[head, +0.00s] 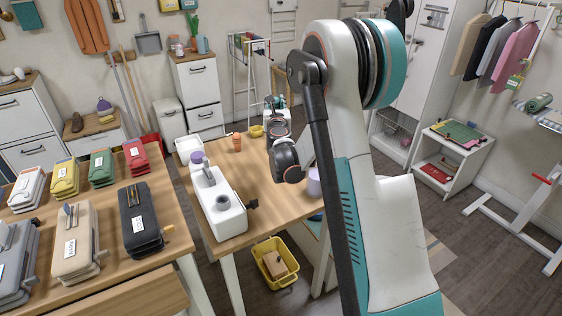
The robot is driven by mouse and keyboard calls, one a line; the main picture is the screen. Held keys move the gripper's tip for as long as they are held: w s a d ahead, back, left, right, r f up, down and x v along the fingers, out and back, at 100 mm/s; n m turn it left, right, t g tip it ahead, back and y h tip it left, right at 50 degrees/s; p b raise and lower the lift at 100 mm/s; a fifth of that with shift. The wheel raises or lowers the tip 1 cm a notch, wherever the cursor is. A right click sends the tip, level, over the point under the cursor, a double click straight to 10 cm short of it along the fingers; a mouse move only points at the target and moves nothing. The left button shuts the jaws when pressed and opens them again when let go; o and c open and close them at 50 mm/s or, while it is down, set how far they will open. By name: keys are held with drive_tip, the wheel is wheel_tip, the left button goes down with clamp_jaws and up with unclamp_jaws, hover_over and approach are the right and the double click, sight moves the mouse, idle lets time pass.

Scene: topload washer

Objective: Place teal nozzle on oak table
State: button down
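The wooden table in the middle (232,240) has an oak-coloured top and white legs; it is likely the oak table. A white sewing machine (220,210) stands near its left edge. I cannot make out a teal nozzle; it may be hidden behind my arm. My arm rises large in front, right of centre, and covers part of the table's right side. Dark round wrist joints of mine show over the table. I cannot make out my gripper's fingers, nor whether they hold anything.
An orange cup-like item (237,142), a white tray (188,146) and a lilac cup (314,182) stand on the middle table. A yellow crate (290,278) is on the floor below. A table with several coloured cases (20,232) stands left. Floor shows at right.

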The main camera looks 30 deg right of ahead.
wheel_tip(320, 180, down, 20)
drive_tip(key=b, duration=0.7)
drive_tip(key=shift+d, duration=0.15)
drive_tip(key=c, duration=1.2)
unclamp_jaws()
drive_tip(key=shift+f, duration=0.1)
drive_tip(key=shift+r, duration=0.2)
